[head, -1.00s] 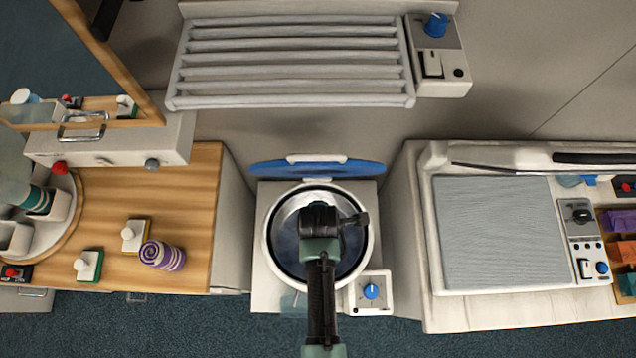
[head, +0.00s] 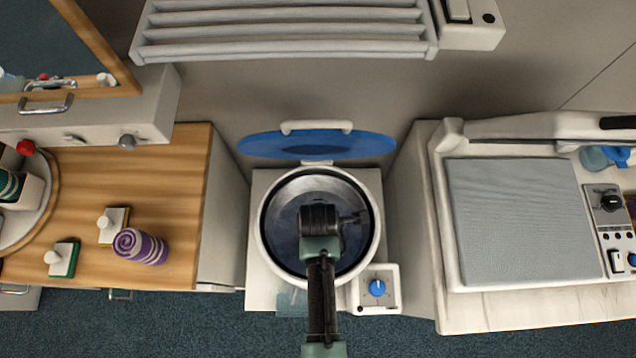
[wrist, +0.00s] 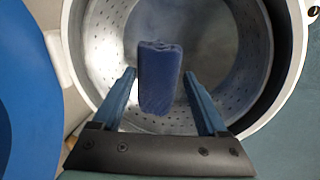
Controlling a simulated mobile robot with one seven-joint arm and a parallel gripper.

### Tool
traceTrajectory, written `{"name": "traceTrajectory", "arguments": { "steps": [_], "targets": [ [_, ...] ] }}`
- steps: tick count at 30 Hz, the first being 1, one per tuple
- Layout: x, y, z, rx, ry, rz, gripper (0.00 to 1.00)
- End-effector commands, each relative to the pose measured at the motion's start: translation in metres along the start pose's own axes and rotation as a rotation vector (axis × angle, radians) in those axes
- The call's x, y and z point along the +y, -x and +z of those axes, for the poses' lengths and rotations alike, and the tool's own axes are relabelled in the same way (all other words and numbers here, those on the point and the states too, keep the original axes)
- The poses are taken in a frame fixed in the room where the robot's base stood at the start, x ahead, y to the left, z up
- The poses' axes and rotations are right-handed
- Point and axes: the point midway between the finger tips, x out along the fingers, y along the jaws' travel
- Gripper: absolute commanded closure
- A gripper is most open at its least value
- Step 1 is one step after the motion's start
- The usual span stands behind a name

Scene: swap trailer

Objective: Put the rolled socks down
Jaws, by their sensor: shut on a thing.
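My gripper (head: 321,222) points down over the open round metal drum (head: 271,218) in the head view, where its fingers are hidden under the wrist. In the wrist view my gripper (wrist: 159,85) is shut on a dark blue roll (wrist: 160,60), which looks like the rolled socks. The roll stands out between the two blue fingers, in front of the perforated metal inside of the drum (wrist: 98,50). I cannot tell whether it touches the drum's bottom. A purple and white striped roll (head: 146,249) lies on the wooden counter at left, apart from my gripper.
The drum's blue lid (head: 260,145) is raised behind it. A box with a blue knob (head: 377,288) sits at its front right. The wooden counter (head: 180,200) holds two small blocks with white knobs. A grey ribbed pad (head: 520,220) lies on the right-hand unit. A slatted rack (head: 285,32) is behind.

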Motion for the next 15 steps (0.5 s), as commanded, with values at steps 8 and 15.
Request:
{"name": "traceTrajectory", "arguments": {
  "steps": [8,15],
  "targets": [
    [-0.0019,-0.0076,-0.0001,0.0,0.0,0.0,0.77],
    [-0.0019,-0.0073,-0.0001,0.0,0.0,0.0,0.04]
  ]
}}
